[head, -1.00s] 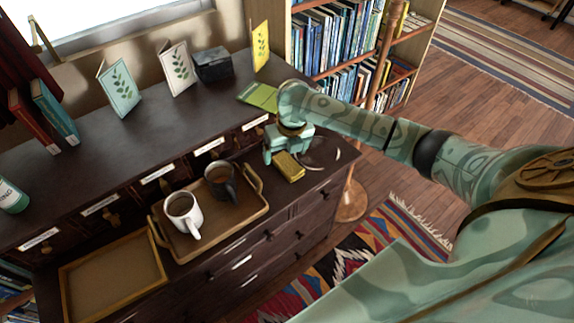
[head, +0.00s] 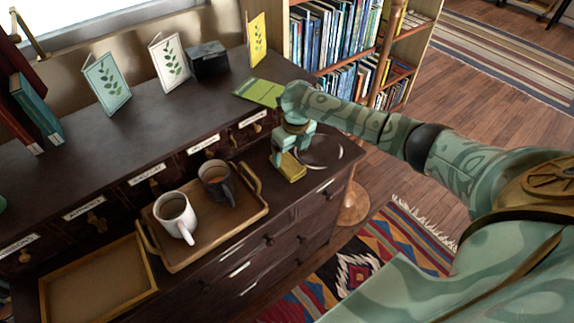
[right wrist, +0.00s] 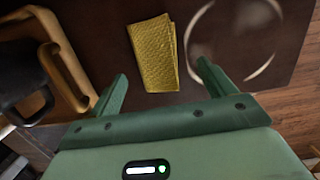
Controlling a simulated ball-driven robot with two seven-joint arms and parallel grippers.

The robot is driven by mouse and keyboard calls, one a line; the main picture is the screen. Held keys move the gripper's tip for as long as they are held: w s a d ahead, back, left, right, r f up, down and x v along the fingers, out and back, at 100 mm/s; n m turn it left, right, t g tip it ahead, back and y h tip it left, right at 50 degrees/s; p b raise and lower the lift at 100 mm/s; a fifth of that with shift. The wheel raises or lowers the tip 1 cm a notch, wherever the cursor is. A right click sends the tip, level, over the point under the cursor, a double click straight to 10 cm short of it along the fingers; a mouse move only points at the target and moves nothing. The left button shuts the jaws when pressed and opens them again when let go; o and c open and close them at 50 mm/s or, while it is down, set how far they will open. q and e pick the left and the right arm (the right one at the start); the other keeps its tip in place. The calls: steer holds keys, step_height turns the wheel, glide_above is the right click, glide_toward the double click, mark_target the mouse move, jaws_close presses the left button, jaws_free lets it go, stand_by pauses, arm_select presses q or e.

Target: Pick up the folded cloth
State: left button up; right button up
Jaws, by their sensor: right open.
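The folded cloth (head: 290,168) is mustard yellow and lies on the dark cabinet top, right of the wooden tray. It also shows in the right wrist view (right wrist: 153,54), flat and beyond the fingertips. My right gripper (head: 282,157) is over the cloth and hides part of it in the head view. In the right wrist view the right gripper (right wrist: 162,72) is open and empty, its two fingers spread to either side of the cloth's near end. My left gripper is not in view.
A wooden tray (head: 198,256) with a white mug (head: 175,216) and a dark mug (head: 215,182) stands left of the cloth. A pale ring (head: 340,152) marks the top at right, near the cabinet's edge. A green booklet (head: 258,92) lies behind.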

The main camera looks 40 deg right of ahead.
mark_target(288, 160)
steer(key=f, duration=0.1)
steer(key=f+b, duration=0.1)
steer(key=f, duration=0.1)
steer(key=f+b, duration=0.1)
steer(key=shift+w+a+f, duration=0.2)
steer(key=shift+w+f, duration=0.1)
steer(key=shift+w, duration=0.05)
steer(key=shift+r, duration=0.15)
steer(key=c, duration=1.1)
steer(key=shift+o, duration=0.2)
